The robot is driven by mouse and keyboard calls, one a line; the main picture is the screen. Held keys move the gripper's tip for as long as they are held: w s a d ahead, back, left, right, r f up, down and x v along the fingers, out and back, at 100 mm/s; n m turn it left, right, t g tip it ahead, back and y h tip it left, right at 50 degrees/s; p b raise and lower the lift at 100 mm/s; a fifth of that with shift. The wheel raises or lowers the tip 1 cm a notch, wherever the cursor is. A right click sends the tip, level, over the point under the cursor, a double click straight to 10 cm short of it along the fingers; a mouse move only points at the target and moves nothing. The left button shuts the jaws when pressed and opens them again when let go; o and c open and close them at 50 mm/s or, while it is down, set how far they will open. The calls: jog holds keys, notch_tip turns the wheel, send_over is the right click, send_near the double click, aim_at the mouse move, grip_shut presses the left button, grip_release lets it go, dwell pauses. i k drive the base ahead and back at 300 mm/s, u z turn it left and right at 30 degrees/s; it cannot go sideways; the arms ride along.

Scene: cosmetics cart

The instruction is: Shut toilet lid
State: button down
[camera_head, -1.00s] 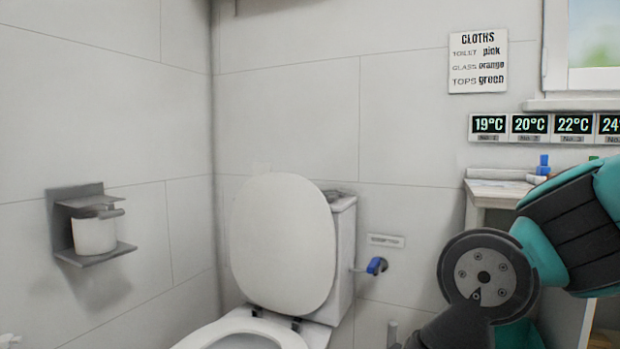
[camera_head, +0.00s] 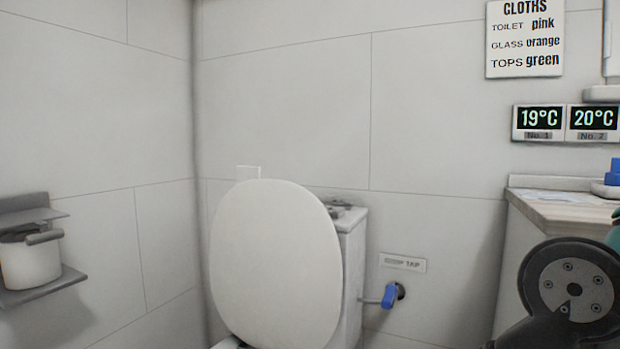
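The toilet lid (camera_head: 275,265) is a white oval. It stands raised, leaning back against the white cistern (camera_head: 351,268). The toilet seat and bowl are almost wholly below the bottom edge of the picture. Part of my arm shows at the lower right, apart from the lid. My gripper is outside the picture, so its state is hidden.
A blue-handled tap (camera_head: 390,295) sticks out of the wall right of the cistern. A paper holder (camera_head: 40,282) is on the left wall. A counter (camera_head: 560,207) stands at the right. Temperature displays (camera_head: 566,123) and a cloths sign (camera_head: 525,38) hang above.

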aim_at(276, 269)
jog(key=u, duration=0.35)
jog(key=i, duration=0.9)
jog(key=u, duration=0.55)
